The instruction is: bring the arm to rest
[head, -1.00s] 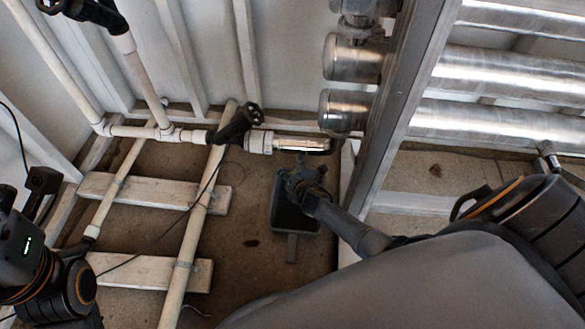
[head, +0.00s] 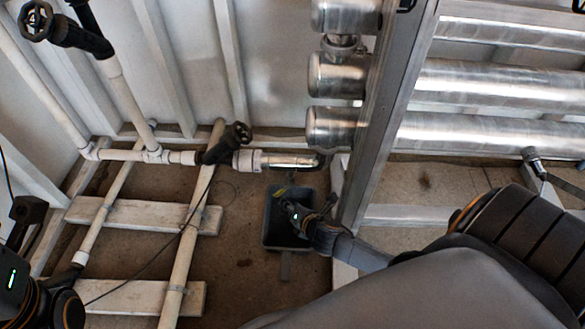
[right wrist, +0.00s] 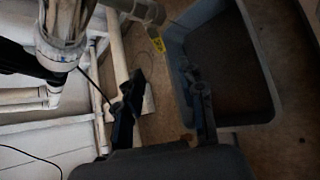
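My right gripper (head: 296,213) hangs over the right side of a dark grey open bin (head: 272,238) on the floor, left of the metal frame post. In the right wrist view my right gripper (right wrist: 165,105) has its two dark fingers apart with nothing between them. The bin's rim (right wrist: 245,40) shows there behind and right of the fingers; whether a finger touches it I cannot tell. My left arm enters at the lower left of the head view; its fingertips do not show.
White pipes (head: 185,250) with black valve handwheels (head: 240,133) run on the left, over wooden boards (head: 140,215). Steel cylinders (head: 335,75) and an upright post (head: 385,125) stand on the right. Bare floor lies around the bin.

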